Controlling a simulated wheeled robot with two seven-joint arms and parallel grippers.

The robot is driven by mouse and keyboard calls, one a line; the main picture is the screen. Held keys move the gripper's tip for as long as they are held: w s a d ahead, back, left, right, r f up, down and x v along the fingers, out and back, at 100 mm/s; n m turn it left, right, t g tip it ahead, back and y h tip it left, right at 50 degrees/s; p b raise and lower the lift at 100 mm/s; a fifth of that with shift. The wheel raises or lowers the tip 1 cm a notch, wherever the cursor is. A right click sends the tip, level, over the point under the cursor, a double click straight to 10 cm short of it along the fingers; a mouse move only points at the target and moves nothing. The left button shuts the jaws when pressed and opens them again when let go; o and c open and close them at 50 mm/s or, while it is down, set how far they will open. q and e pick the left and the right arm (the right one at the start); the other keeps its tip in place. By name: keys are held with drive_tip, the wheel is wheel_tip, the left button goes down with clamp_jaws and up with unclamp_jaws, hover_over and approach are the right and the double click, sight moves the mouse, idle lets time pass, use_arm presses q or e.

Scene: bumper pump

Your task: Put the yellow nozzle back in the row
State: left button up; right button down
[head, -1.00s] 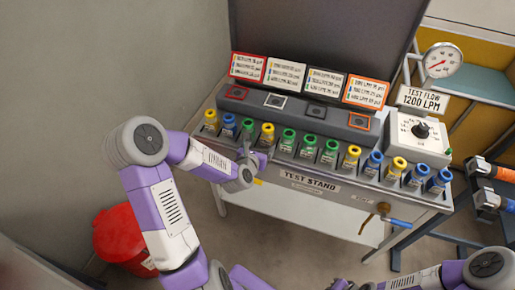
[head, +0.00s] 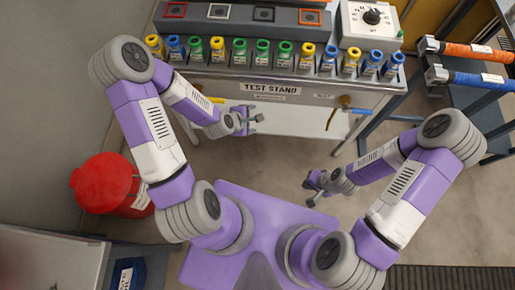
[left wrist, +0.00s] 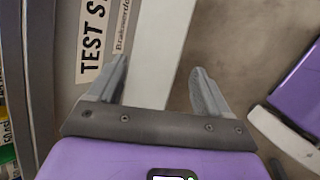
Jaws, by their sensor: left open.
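The row of nozzles stands along the front ledge of the test stand (head: 315,90), in yellow, blue and green. Yellow nozzles show at the far left (head: 154,42), left of middle (head: 217,46), right of middle (head: 307,52) and further right (head: 352,56). My left gripper (head: 256,118) is open and empty, in front of and below the ledge. In the left wrist view its fingers (left wrist: 158,72) are spread with nothing between them. My right gripper (head: 311,188) looks open and empty over the floor, away from the stand.
A dial box (head: 370,28) stands at the stand's right end. A brass valve with a blue handle (head: 358,110) sticks out of the front. Orange and blue hoses (head: 478,78) lie on a rack at right. A red bin (head: 102,183) is at left. Floor in front is clear.

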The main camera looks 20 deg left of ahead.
use_arm(q)
drive_tip(key=s+d+f+m+g, duration=0.3)
drive_tip(key=s+f+m, duration=0.1)
drive_tip(key=s+m, duration=0.3)
drive_tip(key=s+d+f+m+g+h, duration=0.1)
drive_tip(key=s+d+f+m+g, duration=0.3)
drive_tip(key=s+m, duration=0.3)
drive_tip(key=f+m, duration=0.1)
drive_tip(key=m, duration=0.2)
drive_tip(key=shift+d+f+m, duration=0.15)
drive_tip(key=shift+d+m, duration=0.15)
drive_tip(key=shift+m, duration=0.1)
